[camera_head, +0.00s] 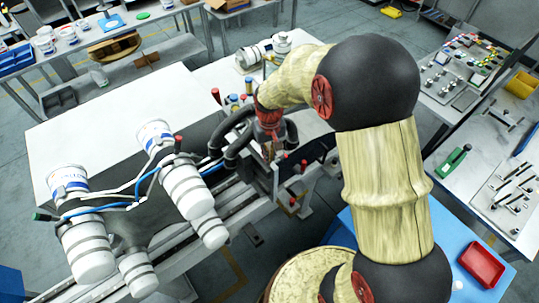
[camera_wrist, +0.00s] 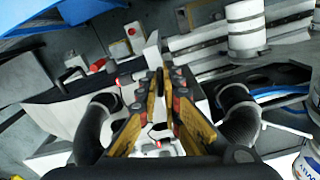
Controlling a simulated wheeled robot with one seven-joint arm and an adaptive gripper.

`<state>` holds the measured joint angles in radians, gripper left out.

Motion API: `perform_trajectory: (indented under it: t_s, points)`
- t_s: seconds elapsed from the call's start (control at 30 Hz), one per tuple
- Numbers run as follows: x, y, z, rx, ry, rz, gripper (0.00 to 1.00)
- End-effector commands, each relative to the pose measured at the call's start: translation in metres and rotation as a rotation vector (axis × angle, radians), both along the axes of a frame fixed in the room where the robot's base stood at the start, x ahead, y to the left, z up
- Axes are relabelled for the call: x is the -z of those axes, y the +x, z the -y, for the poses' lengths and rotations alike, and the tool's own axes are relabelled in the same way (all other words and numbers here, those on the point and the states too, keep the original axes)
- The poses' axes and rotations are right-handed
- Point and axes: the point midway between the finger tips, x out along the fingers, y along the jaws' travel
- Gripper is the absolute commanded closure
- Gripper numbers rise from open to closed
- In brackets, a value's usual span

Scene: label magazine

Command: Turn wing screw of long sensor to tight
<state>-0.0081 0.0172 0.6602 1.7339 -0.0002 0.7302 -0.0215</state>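My gripper (camera_wrist: 166,76) shows in the wrist view with its two yellow-and-black fingers converging toward the tips. A narrow dark part shows between the tips, and I cannot tell whether the fingers touch it. In the head view my gripper (camera_head: 270,150) points down at the machine's rail, partly hidden by its own dark hoses. A pale upright plate (camera_wrist: 153,45) stands just beyond the tips. I cannot tell for sure which part is the long sensor. Its wing screw is not clearly visible; the fingers cover that area.
Red-ended parts (camera_wrist: 97,66) and a box with a red button (camera_wrist: 131,29) lie close beyond the fingers. White rollers (camera_head: 187,192) and blue cables stand left of my arm. A bench with a red tray (camera_head: 482,264) is at right.

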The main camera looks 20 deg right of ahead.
Motion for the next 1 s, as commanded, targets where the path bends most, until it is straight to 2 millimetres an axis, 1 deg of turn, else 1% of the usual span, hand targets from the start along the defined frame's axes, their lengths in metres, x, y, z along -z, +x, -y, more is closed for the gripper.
perform_trajectory:
  t_s: [0.07, 0.63, 0.87, 1.0]
  points:
    - [-0.0001, 0.0, -0.0001, 0.0, 0.0, 0.0, 1.0]
    - [0.0002, 0.0001, -0.0002, 0.021, 0.0, 0.0, 1.0]
    - [0.0009, 0.0003, -0.001, 0.125, 0.0, 0.001, 1.0]
    - [0.0011, 0.0007, -0.0017, 0.234, 0.0, 0.002, 1.0]
